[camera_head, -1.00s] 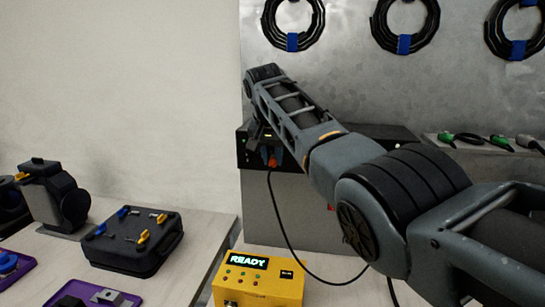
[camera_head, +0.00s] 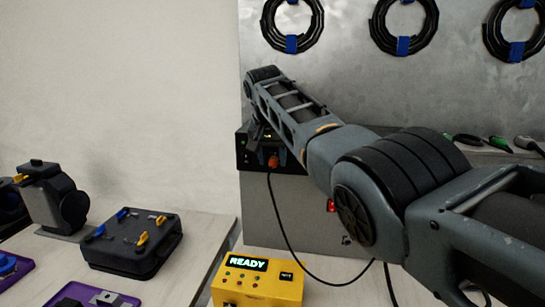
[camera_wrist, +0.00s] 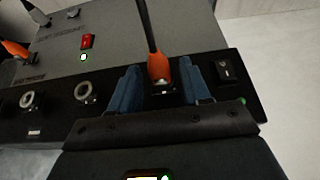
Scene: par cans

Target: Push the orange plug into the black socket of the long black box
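The orange plug (camera_wrist: 159,68) with its black cable sits nose-on against the front panel of the long black box (camera_wrist: 60,118). It also shows in the head view (camera_head: 273,161), at the left end of the box (camera_head: 243,150). My gripper (camera_wrist: 161,88) has its two blue fingers on either side of the plug, with a narrow gap showing on each side, so it looks open around it. The black socket is hidden behind the plug's nose; how deep the plug sits I cannot tell.
A rocker switch (camera_wrist: 226,72) lies right of my fingers, round metal sockets (camera_wrist: 82,90) to the left. A grey box with a red switch (camera_wrist: 87,41) is close by. The yellow READY box (camera_head: 258,280) stands below, near the hanging cable.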

